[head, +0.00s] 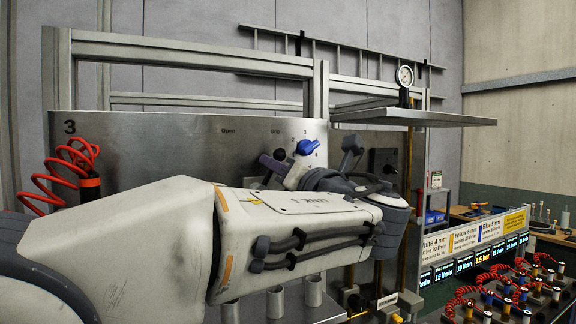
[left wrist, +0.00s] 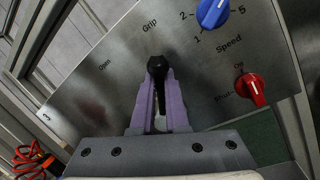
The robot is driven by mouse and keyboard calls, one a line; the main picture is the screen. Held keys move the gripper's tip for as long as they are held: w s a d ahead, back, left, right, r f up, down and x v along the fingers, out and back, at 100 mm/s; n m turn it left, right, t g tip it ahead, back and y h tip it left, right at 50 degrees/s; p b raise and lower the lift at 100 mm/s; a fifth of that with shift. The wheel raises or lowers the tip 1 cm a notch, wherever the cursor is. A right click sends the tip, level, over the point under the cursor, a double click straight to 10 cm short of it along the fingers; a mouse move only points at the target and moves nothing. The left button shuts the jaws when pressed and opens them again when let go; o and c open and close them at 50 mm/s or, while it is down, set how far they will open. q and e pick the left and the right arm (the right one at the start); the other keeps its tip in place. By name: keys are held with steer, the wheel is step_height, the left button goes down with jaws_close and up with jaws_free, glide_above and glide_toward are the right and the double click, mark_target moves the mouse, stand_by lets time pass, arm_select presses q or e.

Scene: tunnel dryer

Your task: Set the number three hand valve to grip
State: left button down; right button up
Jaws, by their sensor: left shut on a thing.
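The steel valve panel (head: 195,140) carries the number 3 at its upper left, with the labels Open and Grip along its top. It also fills the left wrist view (left wrist: 95,95). The black hand valve lever (left wrist: 157,66) stands just below the word Grip, to the right of Open. My left gripper (left wrist: 158,82) has its purple fingers closed on both sides of the lever. In the head view the left gripper (head: 272,164) is at the panel below Grip, and my forearm hides much of the panel. The lever's base is hidden. My right gripper is out of view.
A blue speed knob (head: 305,147) sits close to the right of the gripper. A red On/Shut knob (left wrist: 251,89) is below it. A red coiled hose (head: 62,170) hangs at the panel's left. A steel shelf (head: 415,118) juts out at the upper right.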

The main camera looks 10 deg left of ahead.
arm_select(q)
steer(key=c, duration=0.9)
jaws_free()
steer(key=shift+d, duration=0.1)
steer(key=b+v, duration=0.4)
steer(key=v, duration=0.6)
steer(key=shift+s+d+f, duration=0.1)
steer(key=shift+d, duration=0.05)
